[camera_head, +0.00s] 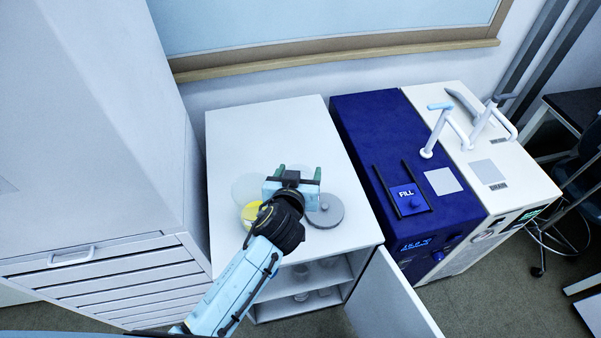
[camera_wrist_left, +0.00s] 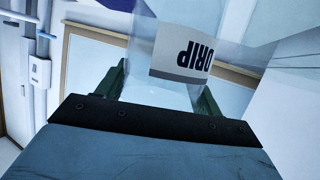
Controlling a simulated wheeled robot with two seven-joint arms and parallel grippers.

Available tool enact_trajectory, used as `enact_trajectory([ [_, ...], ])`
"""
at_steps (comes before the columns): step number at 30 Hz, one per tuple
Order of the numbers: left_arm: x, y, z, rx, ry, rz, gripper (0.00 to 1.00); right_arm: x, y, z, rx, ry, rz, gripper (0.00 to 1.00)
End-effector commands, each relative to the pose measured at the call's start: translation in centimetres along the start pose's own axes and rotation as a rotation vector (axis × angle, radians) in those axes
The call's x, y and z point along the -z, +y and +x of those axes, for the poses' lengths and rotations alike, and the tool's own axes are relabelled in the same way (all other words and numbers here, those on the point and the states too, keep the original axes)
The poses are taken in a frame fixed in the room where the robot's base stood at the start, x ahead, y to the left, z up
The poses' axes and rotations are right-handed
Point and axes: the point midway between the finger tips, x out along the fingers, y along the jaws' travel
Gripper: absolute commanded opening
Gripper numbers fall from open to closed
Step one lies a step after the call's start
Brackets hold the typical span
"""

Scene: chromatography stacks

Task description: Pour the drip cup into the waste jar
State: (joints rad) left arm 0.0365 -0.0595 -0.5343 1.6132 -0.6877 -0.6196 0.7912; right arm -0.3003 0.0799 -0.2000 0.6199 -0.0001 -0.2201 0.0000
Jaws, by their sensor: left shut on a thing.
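The drip cup (camera_wrist_left: 180,52) is clear, with a white label reading DRIP upside down in the left wrist view. It sits between the green fingers of my left gripper (camera_wrist_left: 162,85), which is shut on it. In the head view my left gripper (camera_head: 299,171) is over the white cabinet top, and the clear cup is hard to make out there. A clear round vessel with yellow in it (camera_head: 250,213), seemingly the waste jar, stands just left of the gripper, partly hidden by my wrist. I cannot read a label on it. My right gripper is out of view.
A grey round lid with a knob (camera_head: 325,212) lies on the white cabinet top (camera_head: 262,125), right of my wrist. The cabinet door (camera_head: 392,298) hangs open at the front. A blue FILL unit (camera_head: 355,125) stands right; a tall drawer cabinet (camera_head: 95,130) stands left.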

Motion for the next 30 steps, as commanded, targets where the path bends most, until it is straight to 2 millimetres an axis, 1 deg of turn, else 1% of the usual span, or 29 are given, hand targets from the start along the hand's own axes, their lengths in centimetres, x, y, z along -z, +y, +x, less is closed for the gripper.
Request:
enact_trajectory([
  [1,0.5,-0.1,-0.2,-0.005,0.005,-0.01,0.35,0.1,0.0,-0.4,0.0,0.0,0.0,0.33],
  [17,2.8,-0.8,-1.2,-0.05,0.02,-0.117,0.35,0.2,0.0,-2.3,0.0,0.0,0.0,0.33],
  [27,3.2,-2.3,-1.6,-0.106,0.039,-0.252,0.35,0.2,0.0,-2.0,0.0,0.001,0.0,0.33],
  [30,3.4,-2.4,-1.7,-0.117,0.043,-0.278,0.35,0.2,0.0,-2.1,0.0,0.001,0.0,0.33],
])
